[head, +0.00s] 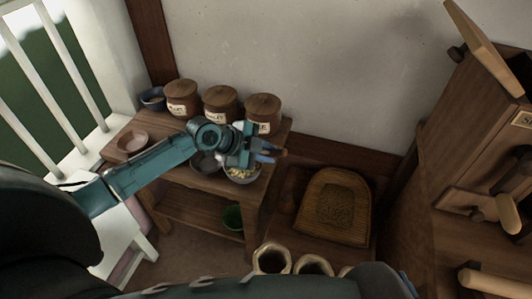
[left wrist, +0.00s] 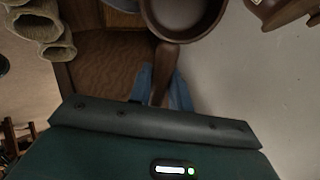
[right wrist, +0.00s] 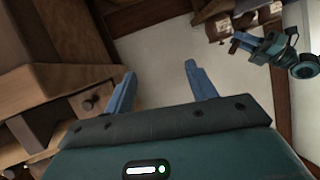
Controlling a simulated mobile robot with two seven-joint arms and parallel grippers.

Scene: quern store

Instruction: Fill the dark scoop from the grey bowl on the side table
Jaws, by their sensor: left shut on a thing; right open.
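My left gripper (head: 264,155) is shut on the handle of the dark scoop (left wrist: 181,28), which is clearest in the left wrist view. The scoop's round cup looks empty there; in the head view my gripper and wrist hide much of the scoop. The grey bowl (head: 241,176) stands at the right end of the side table (head: 178,172), just below my left gripper in the picture, with pale yellowish contents. My gripper covers part of it. My right gripper (right wrist: 160,74) is open and empty, away from the table.
Three lidded, labelled jars (head: 220,101) stand along the table's back, with a blue bowl (head: 152,99) and a pinkish dish (head: 132,141) at left. A green pot (head: 233,217) sits below. A wooden tray (head: 335,207) and sacks (head: 272,258) lie right and in front.

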